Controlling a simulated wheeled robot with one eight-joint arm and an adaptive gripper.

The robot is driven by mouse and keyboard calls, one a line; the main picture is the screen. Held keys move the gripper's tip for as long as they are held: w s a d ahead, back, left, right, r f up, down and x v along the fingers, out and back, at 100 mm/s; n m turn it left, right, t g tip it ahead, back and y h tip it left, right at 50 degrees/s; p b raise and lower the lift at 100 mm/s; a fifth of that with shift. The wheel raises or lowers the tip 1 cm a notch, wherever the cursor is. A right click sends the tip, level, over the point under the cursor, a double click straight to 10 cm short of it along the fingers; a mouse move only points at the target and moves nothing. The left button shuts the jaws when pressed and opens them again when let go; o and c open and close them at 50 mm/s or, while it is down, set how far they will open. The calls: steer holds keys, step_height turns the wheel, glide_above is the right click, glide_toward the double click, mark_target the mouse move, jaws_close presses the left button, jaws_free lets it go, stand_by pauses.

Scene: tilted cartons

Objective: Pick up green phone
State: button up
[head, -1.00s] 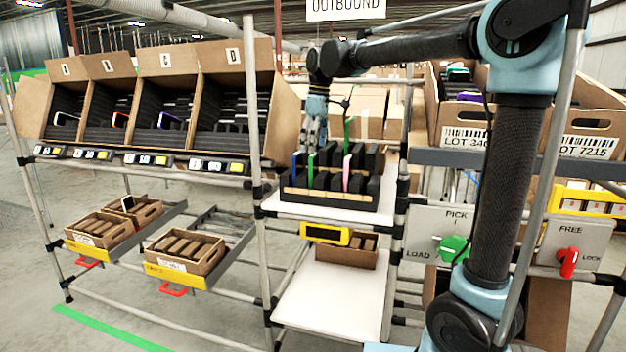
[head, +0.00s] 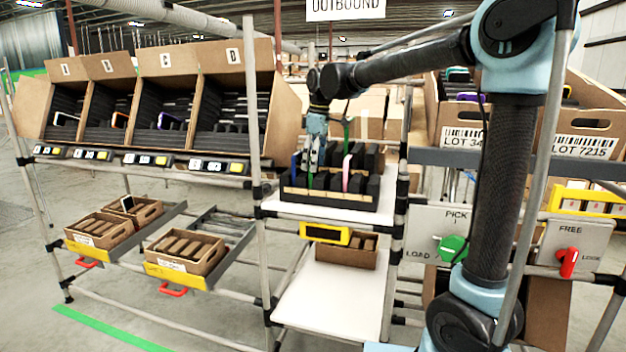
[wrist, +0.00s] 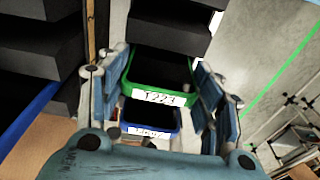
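The green phone (head: 311,180) stands upright in a slot of the black rack (head: 330,198) on the white shelf. In the wrist view the green phone (wrist: 160,97) shows its green rim, dark face and a white label reading about 1223. My gripper (head: 313,153) points down over the rack at this phone. In the wrist view the fingers of my gripper (wrist: 162,72) are spread, one on each side of the phone. Whether they touch its edges I cannot tell. A blue phone (wrist: 148,132) with a label shows below it in the wrist view.
A blue phone (head: 294,164) and a pink phone (head: 347,172) stand in the same rack, with a taller green item (head: 347,130) behind. Black foam blocks surround the slots. A shelf post (head: 254,120) rises left of the rack. The lower white shelf (head: 330,300) is mostly clear.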

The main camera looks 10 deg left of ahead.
steer(key=shift+r, duration=0.1)
steer(key=shift+c, duration=0.5)
step_height(320, 180, up, 18)
stand_by(0.5)
steer(key=shift+s+a, duration=0.5)
steer(key=shift+a, duration=0.25)
steer(key=shift+s, duration=0.15)
